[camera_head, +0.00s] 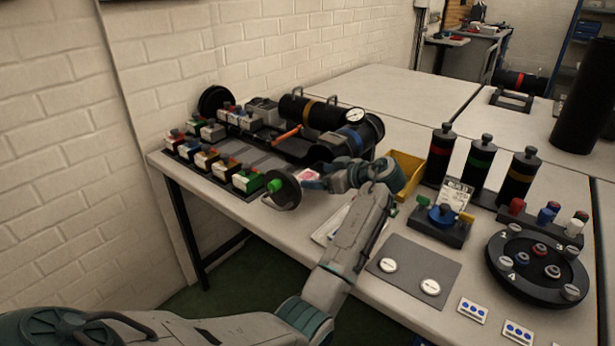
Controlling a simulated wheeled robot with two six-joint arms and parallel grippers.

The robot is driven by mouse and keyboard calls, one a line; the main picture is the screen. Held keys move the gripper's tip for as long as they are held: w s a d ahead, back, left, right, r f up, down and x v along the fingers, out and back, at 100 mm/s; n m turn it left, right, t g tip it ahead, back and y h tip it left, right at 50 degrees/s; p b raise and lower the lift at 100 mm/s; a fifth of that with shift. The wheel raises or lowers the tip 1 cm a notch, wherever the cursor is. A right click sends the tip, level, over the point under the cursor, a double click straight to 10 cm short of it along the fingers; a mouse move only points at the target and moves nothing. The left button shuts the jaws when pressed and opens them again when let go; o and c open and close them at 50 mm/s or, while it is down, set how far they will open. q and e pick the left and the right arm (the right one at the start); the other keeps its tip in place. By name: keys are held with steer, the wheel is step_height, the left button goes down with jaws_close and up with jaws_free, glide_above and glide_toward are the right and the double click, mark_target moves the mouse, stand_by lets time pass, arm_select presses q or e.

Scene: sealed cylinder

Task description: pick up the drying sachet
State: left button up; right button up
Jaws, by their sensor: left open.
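A small white and pink packet (303,174), which may be the drying sachet, lies on the table just behind my left gripper. It is small and partly covered, so I cannot tell for sure. My left gripper (308,183) is open and points left, low over the table beside the packet. I cannot see anything held between its fingers. My left forearm crosses the table in front and hides part of a white sheet (328,232). My right gripper is out of view.
A black disc with a green knob (280,189) stands close to the left of the gripper. Behind is a black cylinder (322,113) on a cradle with a gauge. A yellow bin (408,170) and several banded black cylinders stand right. A grey mat (414,268) holds two white discs.

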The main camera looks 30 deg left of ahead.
mark_target(306, 175)
arm_select(q)
steer(key=x, duration=0.3)
steer(key=shift+a+f, duration=0.1)
steer(key=shift+a, duration=0.1)
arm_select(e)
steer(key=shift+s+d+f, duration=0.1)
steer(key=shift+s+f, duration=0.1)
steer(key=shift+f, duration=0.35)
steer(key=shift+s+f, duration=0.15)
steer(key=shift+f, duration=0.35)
arm_select(q)
steer(key=shift+d, duration=0.1)
steer(key=shift+c, duration=0.4)
steer(key=c, duration=1)
